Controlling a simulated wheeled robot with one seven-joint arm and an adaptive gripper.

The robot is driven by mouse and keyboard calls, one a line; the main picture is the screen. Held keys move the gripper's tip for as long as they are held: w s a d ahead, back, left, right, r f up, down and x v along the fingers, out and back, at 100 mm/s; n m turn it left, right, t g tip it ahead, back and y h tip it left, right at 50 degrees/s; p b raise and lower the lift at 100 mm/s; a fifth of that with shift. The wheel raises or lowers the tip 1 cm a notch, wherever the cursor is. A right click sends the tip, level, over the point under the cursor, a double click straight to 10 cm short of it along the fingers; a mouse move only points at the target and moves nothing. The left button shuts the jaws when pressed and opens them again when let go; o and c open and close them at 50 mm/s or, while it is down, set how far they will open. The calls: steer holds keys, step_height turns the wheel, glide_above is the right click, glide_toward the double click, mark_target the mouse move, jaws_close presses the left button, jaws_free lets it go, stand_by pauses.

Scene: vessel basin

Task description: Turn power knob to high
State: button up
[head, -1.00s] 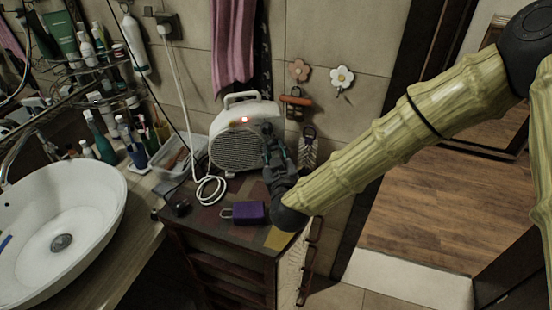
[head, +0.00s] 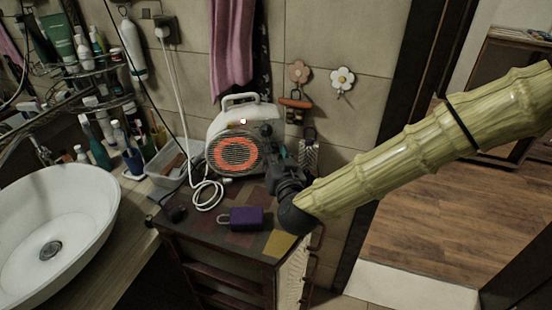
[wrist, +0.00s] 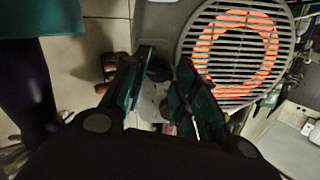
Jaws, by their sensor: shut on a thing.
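A white portable heater (head: 218,127) with a round grille stands upright on the small cabinet. A ring behind its grille (head: 233,156) glows orange, also in the wrist view (wrist: 235,50). My gripper (head: 266,134) is at the right side of the heater's front. In the wrist view, my gripper's two dark green fingers (wrist: 166,60) are closed in around a dark round power knob (wrist: 158,70) beside the grille. The fingers partly cover the knob, so its setting cannot be read. In the head view my gripper hides the knob.
A purple padlock-shaped box (head: 246,218) lies on the cabinet top (head: 225,190) in front of the heater. A white cord (head: 208,194) lies coiled left of it. A white basin (head: 75,215) and several bottles are at left.

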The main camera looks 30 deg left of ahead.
stand_by(0.3)
steer(key=o, duration=0.7)
steer(key=shift+o, duration=0.2)
steer(key=v, duration=1.2)
steer(key=shift+c, duration=0.5)
